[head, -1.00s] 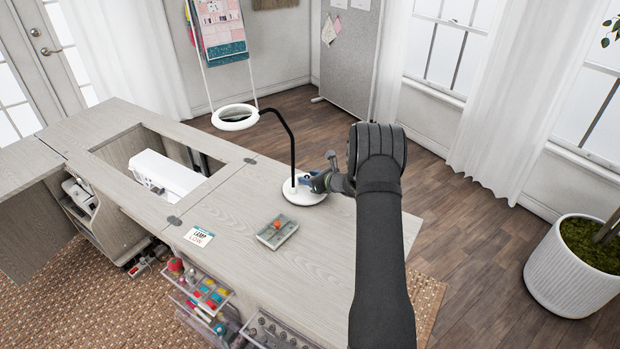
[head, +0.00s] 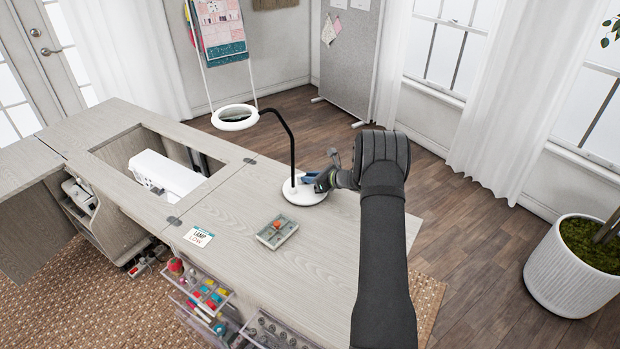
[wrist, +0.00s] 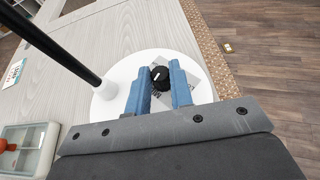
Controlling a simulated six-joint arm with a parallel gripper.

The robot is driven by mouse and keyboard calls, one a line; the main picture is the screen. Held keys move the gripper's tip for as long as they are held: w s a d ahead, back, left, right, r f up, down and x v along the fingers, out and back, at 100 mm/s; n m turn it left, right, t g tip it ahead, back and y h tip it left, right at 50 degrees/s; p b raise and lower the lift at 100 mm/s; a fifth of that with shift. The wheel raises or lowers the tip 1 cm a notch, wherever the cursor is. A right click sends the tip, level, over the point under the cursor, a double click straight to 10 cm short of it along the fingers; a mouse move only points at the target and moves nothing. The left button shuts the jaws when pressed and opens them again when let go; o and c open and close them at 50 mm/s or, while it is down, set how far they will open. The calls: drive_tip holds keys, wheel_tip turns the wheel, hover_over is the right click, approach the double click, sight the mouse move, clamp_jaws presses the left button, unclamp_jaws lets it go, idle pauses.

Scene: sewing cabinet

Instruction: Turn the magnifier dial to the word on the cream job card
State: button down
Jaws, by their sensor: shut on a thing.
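The magnifier lamp stands on the cabinet top with a white round base (head: 301,197), a black curved neck (head: 292,140) and a white ring head (head: 235,117). Its black dial (wrist: 159,77) with a white mark sits on the base over a grey plate whose words are too small to read. My gripper (wrist: 159,84) is shut on the dial, with a blue finger on each side of it. In the head view my gripper (head: 312,182) is at the base and hides the dial. The job card (head: 199,237) lies flat, with "LAMP" and "LOW" in red on it.
A small tray (head: 262,236) with an orange-red item lies between the card and the lamp. A white sewing machine (head: 166,174) sits in the cabinet opening. Open clear drawers (head: 205,300) hold several spools below the front edge.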

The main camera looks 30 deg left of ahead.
drive_tip(key=n+g, duration=0.1)
drive_tip(key=g, duration=0.1)
drive_tip(key=n+g, duration=0.2)
drive_tip(key=n+g+h, duration=0.1)
drive_tip(key=n+g, duration=0.1)
drive_tip(key=shift+w+a+f, duration=0.1)
drive_tip(key=shift+w, duration=0.3)
drive_tip(key=shift+n+g+h, duration=0.3)
drive_tip(key=shift+n+g, duration=0.4)
drive_tip(key=shift+w+a+n+g+h, duration=0.1)
drive_tip(key=shift+n+g+h, duration=0.2)
drive_tip(key=shift+n+g, duration=0.3)
drive_tip(key=c, duration=1.3)
unclamp_jaws()
wheel_tip(320, 180, up, 4)
drive_tip(key=shift+r, duration=0.25)
drive_tip(key=d+r, duration=0.2)
drive_tip(key=d, duration=0.2)
drive_tip(key=w+d+r, duration=0.1)
drive_tip(key=d+r, duration=0.1)
drive_tip(key=d, duration=0.1)
drive_tip(key=d+r, duration=0.2)
drive_tip(key=d, duration=0.2)
drive_tip(key=shift+w+d+r, duration=0.2)
drive_tip(key=shift+d+r, duration=0.1)
drive_tip(key=shift+r, duration=0.05)
